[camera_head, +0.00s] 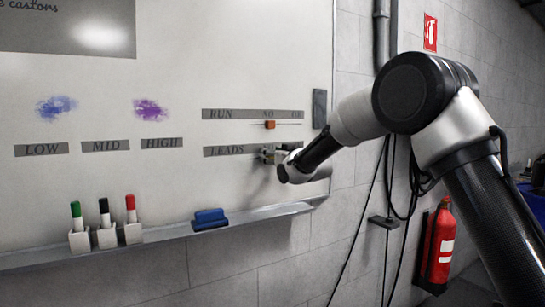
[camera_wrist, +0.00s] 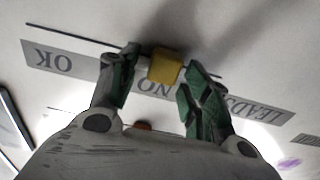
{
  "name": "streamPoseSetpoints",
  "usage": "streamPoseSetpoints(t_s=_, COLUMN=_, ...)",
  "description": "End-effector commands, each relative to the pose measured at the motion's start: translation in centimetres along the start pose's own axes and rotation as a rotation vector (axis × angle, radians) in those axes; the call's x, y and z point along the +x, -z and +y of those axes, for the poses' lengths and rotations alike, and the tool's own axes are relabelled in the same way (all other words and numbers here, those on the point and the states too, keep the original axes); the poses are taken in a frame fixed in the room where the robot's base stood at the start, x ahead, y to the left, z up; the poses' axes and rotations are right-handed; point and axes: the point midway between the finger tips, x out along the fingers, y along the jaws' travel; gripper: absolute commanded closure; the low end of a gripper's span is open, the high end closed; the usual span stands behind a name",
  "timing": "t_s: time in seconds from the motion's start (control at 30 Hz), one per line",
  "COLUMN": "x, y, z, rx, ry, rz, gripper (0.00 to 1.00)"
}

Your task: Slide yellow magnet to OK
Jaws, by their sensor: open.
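The yellow magnet (camera_wrist: 165,67) sits on the whiteboard by the word NO on the LEADS strip (camera_wrist: 250,104), which appears upside down in the wrist view. The OK label (camera_wrist: 55,62) is on the left in that view. My gripper (camera_wrist: 162,64) is open, with one green-padded finger on each side of the magnet. In the head view my gripper (camera_head: 268,155) is at the LEADS row (camera_head: 225,151) and largely hides the magnet and the end of that label.
A red magnet (camera_head: 270,124) is on the RUN row (camera_head: 220,114) just above. A dark block (camera_head: 319,108) is at the board's right edge. Below, the ledge (camera_head: 265,213) holds a blue eraser (camera_head: 209,218) and marker pens (camera_head: 104,212). A fire extinguisher (camera_head: 439,246) hangs at right.

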Motion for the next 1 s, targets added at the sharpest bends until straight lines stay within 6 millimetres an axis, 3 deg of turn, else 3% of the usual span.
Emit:
streamPoseSetpoints(t_s=0.17, x=0.0, y=0.0, z=0.0, rx=0.0, ry=0.0, rz=-0.001, gripper=0.52)
streamPoseSetpoints(t_s=0.43, x=0.0, y=0.0, z=0.0, rx=0.0, ry=0.0, rz=-0.001, gripper=1.0)
streamPoseSetpoints(t_s=0.63, x=0.0, y=0.0, z=0.4, rx=-0.001, ry=-0.001, rz=-0.001, gripper=1.0)
streamPoseSetpoints(t_s=0.77, x=0.0, y=-0.1, z=2.9, rx=-0.002, ry=-0.005, rz=-0.001, gripper=1.0)
streamPoseSetpoints(t_s=1.0, x=0.0, y=-0.1, z=9.7, rx=-0.001, ry=-0.006, rz=-0.001, gripper=1.0)
